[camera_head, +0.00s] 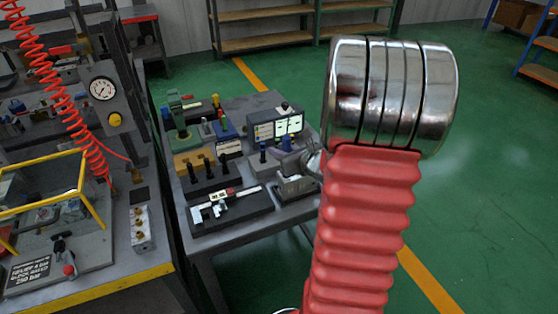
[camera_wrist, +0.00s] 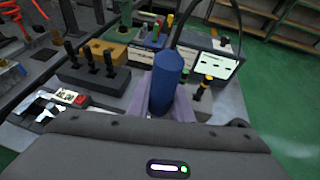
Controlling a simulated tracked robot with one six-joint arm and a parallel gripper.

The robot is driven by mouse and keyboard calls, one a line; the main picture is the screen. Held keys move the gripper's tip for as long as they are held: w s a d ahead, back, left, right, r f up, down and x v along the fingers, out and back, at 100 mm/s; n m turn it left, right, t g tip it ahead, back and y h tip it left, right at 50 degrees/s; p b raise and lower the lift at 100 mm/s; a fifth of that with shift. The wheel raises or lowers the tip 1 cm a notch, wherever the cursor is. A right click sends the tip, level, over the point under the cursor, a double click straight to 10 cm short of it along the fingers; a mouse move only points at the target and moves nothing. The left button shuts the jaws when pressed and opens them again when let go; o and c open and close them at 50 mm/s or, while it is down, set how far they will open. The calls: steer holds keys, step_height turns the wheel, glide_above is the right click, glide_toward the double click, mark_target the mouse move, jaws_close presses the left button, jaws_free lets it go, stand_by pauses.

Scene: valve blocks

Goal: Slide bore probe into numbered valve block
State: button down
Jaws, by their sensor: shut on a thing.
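In the wrist view my gripper (camera_wrist: 167,108) is shut on a thick blue cylinder (camera_wrist: 167,80), seemingly the bore probe's handle, pointing up between grey-purple fingers. The probe's lower end is hidden. In the head view my gripper (camera_head: 306,163) shows only in part at the bench's right side, behind my red arm. I cannot tell which is the numbered valve block, and no block number is readable.
A black rack with several black-handled tools (camera_head: 207,173) and a caliper in a dark tray (camera_head: 228,209) lie left of the gripper. A display unit (camera_head: 276,127) stands behind it.

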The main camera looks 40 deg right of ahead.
steer(key=shift+f, duration=1.85)
steer(key=shift+f, duration=0.6)
steer(key=c, duration=1.6)
jaws_free()
steer(key=shift+r, duration=0.1)
steer(key=v, duration=1.2)
steer(key=shift+r, duration=0.5)
